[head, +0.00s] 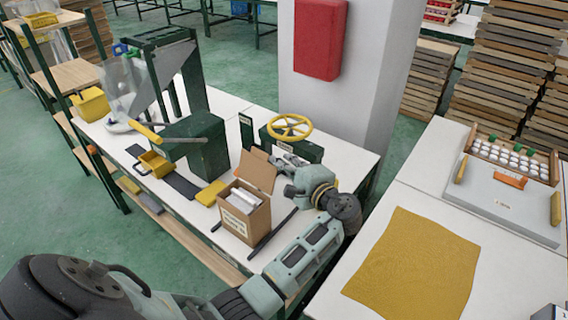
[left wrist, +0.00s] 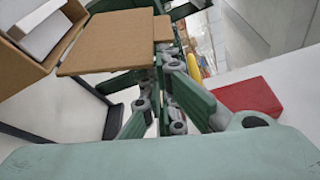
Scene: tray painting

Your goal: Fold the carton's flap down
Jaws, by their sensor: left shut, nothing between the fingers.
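The brown cardboard carton (head: 236,222) stands on the white workbench, with white items (head: 244,196) inside. Its flap (head: 258,171) stands up at the far side, so the top is open. My left gripper (head: 278,160) is at the right of the raised flap, close to it; I cannot tell whether they touch. In the left wrist view, the flap (left wrist: 112,42) spreads from the carton (left wrist: 62,48) toward the shut, empty fingers and partly covers them. My right gripper is not in view.
A yellow handwheel (head: 289,127) on a green block stands behind the gripper. A green lever press (head: 190,145), a yellow bin (head: 155,163) and a yellow block (head: 211,193) are left of the carton. A table with an ochre cloth (head: 414,265) stands at right.

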